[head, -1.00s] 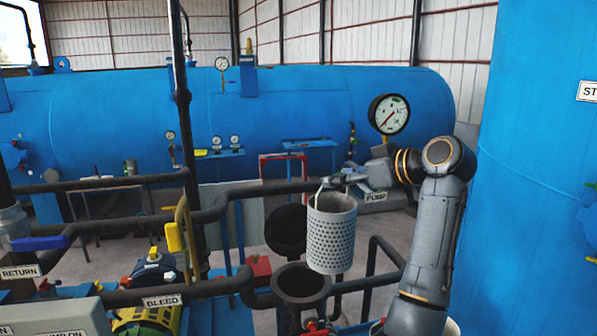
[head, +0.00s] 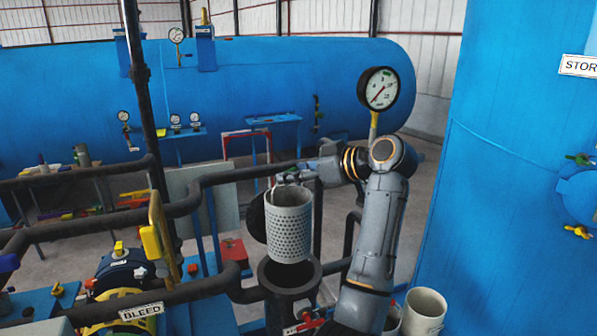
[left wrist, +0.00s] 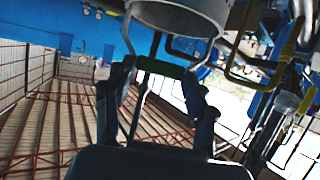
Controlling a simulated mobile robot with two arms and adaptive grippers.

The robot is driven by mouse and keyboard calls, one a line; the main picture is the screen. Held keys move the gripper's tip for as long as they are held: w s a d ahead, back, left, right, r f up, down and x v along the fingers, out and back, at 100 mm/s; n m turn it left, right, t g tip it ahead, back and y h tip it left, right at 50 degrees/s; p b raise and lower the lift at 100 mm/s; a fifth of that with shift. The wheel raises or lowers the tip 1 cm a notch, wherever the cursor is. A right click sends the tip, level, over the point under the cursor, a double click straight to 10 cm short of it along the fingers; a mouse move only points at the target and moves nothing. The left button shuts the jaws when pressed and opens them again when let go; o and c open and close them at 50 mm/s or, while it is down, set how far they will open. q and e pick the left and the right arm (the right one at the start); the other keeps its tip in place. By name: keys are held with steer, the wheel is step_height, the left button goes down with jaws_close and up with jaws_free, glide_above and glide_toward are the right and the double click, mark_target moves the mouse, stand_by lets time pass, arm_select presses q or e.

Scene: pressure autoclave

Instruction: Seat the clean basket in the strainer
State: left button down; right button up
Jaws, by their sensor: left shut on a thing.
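The clean basket (head: 289,228) is a light grey perforated cylinder with a wire bail, hanging upright in the head view. My left gripper (head: 291,178) is above it, shut on the bail. In the left wrist view the bail's green grip (left wrist: 160,68) lies between my left gripper's fingers (left wrist: 158,95), with the basket's pale wall (left wrist: 185,15) at the top edge. The strainer (head: 288,305) is a dark upright pot with an open mouth. The basket's bottom overlaps the mouth in the picture; I cannot tell whether it is inside. My right gripper is not in view.
A dark round lid (head: 257,218) stands open behind the basket. A red-handled valve (head: 306,322) is at the strainer's front. A pale cylindrical container (head: 426,312) stands to the right. Dark pipes (head: 212,205) and a yellow handle (head: 152,240) are at the left.

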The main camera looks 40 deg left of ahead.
mark_target(298, 194)
arm_select(q)
step_height(298, 194, down, 4)
steer(key=shift+d+r+b, duration=0.15)
steer(key=shift+b, duration=0.6)
steer(key=shift+f, duration=0.85)
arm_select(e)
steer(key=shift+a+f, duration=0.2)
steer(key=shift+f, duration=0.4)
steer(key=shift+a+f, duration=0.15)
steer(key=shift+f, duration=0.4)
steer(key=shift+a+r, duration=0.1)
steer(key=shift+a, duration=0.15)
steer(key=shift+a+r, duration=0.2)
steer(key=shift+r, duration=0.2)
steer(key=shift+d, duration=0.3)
arm_select(q)
steer(key=shift+p, duration=0.35)
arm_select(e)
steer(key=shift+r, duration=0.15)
